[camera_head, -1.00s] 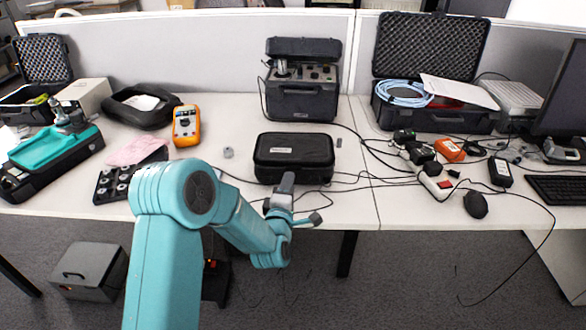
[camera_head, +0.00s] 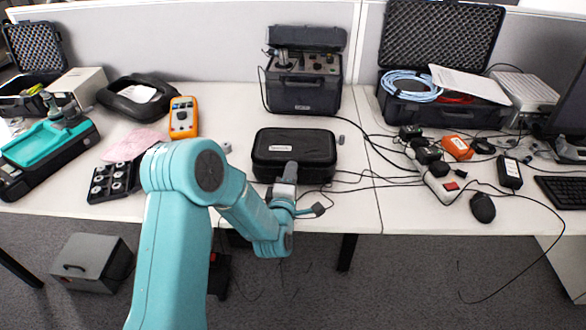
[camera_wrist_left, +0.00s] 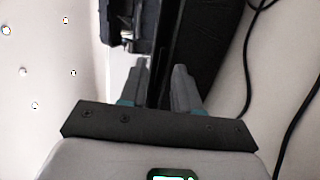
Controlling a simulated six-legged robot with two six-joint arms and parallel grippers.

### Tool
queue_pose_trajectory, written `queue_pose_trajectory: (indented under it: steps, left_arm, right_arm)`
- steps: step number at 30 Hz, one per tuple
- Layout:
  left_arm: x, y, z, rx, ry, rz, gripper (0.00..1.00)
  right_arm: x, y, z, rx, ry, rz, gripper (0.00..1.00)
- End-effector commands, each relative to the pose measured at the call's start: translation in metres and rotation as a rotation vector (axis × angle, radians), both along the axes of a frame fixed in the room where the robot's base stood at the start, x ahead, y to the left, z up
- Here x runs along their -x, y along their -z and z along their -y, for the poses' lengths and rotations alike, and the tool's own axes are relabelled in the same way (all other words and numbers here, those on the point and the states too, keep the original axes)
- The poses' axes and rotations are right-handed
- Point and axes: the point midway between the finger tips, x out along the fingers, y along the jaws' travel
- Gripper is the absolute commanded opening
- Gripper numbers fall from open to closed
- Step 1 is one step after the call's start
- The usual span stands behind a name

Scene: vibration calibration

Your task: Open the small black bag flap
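The small black bag (camera_head: 310,146) lies closed on the white desk in the middle, with a light label on its top. My left gripper (camera_head: 289,168) reaches its front edge from below and covers part of its front face in the head view. In the left wrist view the two grey fingers (camera_wrist_left: 162,82) stand apart with a gap between them. A dark surface, seemingly the bag (camera_wrist_left: 212,45), lies beyond the right finger. Whether the fingers touch the bag cannot be told. My right gripper is not in view.
A black instrument case (camera_head: 304,95) stands behind the bag. Loose cables run right of it to a power strip (camera_head: 440,184) and a mouse (camera_head: 482,207). An orange multimeter (camera_head: 184,117) and a black foam tray (camera_head: 112,180) are left. Some desk beside the bag is clear.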

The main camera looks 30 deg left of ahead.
Motion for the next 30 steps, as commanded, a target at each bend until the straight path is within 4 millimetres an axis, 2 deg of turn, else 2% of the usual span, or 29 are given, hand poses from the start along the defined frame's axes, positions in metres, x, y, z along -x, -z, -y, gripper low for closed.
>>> queue_pose_trajectory:
  steps: [16, 19, 30]
  left_arm:
    - [0.0046, 0.0001, 0.0013, 0.0, -0.002, 0.0, 0.32]
    - [0.0044, 0.0, 0.0012, 0.0, -0.001, 0.0, 0.0]
    - [0.0027, 0.0, 0.0006, 0.0, -0.001, 0.0, 0.0]
  right_arm:
    - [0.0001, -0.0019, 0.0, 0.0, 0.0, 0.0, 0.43]
    - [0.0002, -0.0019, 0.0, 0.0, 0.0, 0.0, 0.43]
    - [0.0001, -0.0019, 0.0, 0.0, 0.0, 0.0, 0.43]
